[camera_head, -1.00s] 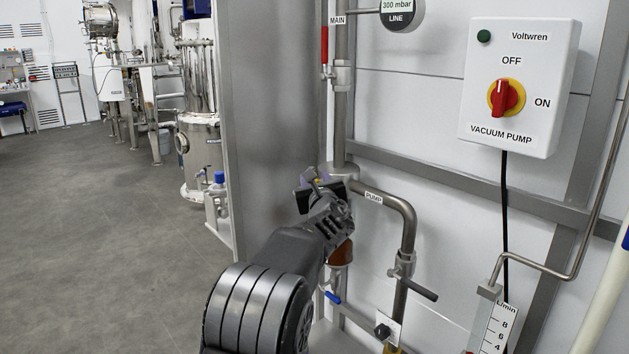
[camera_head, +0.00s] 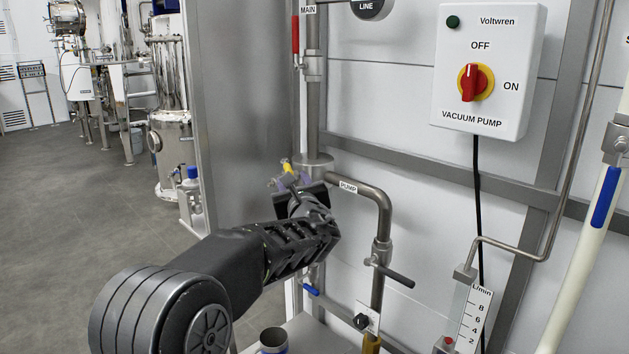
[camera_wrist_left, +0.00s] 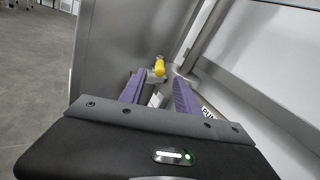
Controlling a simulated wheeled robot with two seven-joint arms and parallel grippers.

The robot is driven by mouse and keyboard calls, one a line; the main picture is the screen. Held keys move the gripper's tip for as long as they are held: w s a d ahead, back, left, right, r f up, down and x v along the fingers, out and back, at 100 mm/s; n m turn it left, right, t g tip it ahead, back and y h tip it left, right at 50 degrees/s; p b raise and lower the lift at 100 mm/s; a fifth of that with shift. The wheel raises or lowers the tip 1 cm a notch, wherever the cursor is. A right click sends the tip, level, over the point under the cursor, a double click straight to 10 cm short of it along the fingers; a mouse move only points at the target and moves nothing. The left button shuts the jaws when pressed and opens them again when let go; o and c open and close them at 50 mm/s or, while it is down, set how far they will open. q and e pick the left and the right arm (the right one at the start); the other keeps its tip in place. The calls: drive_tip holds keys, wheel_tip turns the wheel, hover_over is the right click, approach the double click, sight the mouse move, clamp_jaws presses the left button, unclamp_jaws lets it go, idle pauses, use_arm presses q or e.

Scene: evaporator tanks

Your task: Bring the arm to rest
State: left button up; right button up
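My left gripper (camera_head: 290,178) is in front of the vertical steel pipe near the PUMP label, at the end of my arm coming in from the left. In the left wrist view its two purple fingers (camera_wrist_left: 158,84) stand apart with nothing clearly held between them. A small yellow part (camera_wrist_left: 160,67) shows just beyond the fingertips, and it also shows at the gripper in the head view (camera_head: 287,166). I cannot tell whether a finger touches it. My right gripper is in neither view.
The vacuum pump box (camera_head: 487,70) with its red knob (camera_head: 470,83) is on the wall at the right. The steel pump pipe (camera_head: 384,215) and a flow gauge (camera_head: 473,317) stand right of the gripper. A tall steel panel (camera_head: 240,110) is behind it. Open floor (camera_head: 70,235) lies left.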

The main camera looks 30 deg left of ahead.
use_arm(q)
drive_tip(key=s+d+f+n+g+h, duration=0.1)
drive_tip(key=d+f+n+g+h, duration=0.2)
drive_tip(key=d+f, duration=0.65)
drive_tip(key=d+f+n+g+h, duration=0.1)
drive_tip(key=d+f+n+h, duration=0.4)
drive_tip(key=f, duration=0.8)
drive_tip(key=s+d+f+n+g+h+p, duration=0.1)
drive_tip(key=s+d+f+n+g+h, duration=0.2)
drive_tip(key=d+f, duration=0.4)
drive_tip(key=s+d+f+n+h, duration=0.1)
drive_tip(key=s+d+f+h, duration=0.1)
drive_tip(key=s+d+f, duration=0.5)
drive_tip(key=s+d+f+n+g+h+p, duration=0.1)
drive_tip(key=s+d+f+n+g, duration=0.1)
drive_tip(key=s+f+n, duration=0.3)
drive_tip(key=s+d+f+n+g+h+p, duration=0.1)
drive_tip(key=s+f+n, duration=0.4)
drive_tip(key=s, duration=0.9)
drive_tip(key=s+d+f+n+g+h+p, duration=0.1)
drive_tip(key=s+d+f+n+g, duration=0.1)
drive_tip(key=s+d+f+n, duration=0.3)
drive_tip(key=s+f, duration=0.2)
drive_tip(key=s, duration=0.2)
drive_tip(key=shift+s+d+f+g+p, duration=0.15)
drive_tip(key=shift+s+f+g+p, duration=0.25)
